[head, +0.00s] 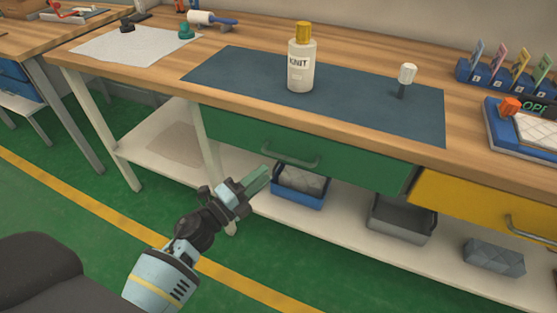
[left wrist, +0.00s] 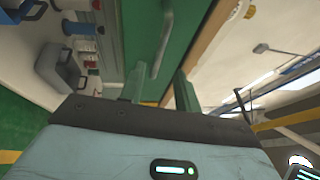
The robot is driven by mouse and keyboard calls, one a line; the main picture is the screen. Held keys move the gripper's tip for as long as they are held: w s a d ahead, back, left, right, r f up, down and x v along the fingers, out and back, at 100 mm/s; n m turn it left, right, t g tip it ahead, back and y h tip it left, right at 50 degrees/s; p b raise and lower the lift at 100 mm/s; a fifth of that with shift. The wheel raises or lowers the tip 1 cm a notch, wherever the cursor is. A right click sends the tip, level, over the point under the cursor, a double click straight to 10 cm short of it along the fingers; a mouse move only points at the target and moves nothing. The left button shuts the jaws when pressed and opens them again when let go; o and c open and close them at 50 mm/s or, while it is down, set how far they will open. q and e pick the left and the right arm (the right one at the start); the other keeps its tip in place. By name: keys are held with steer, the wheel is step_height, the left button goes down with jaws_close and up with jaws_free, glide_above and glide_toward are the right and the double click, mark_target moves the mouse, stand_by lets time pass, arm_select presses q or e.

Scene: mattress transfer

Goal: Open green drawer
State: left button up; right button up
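The green drawer (head: 350,164) is under the workbench top and looks shut, its front in line with the bench. Its green bar handle (head: 290,156) runs across the front. My left gripper (head: 262,178) is in front of and below the handle, close to its left end in the head view. In the left wrist view, the two fingers (left wrist: 158,84) stand apart with nothing between them. The handle (left wrist: 161,45) lies ahead of the gap, and no contact shows. The drawer front (left wrist: 142,30) fills the middle there. My right gripper is out of view.
A yellow drawer (head: 480,205) is to the right. A white bottle with a yellow cap (head: 301,62) stands on the dark mat (head: 230,75) above. Bins, including a blue one (head: 300,190), sit on the lower shelf. A bench leg (head: 208,150) is close to my left arm.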

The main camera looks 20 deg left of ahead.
arm_select(q)
steer(key=x, duration=0.7)
jaws_close()
stand_by(0.3)
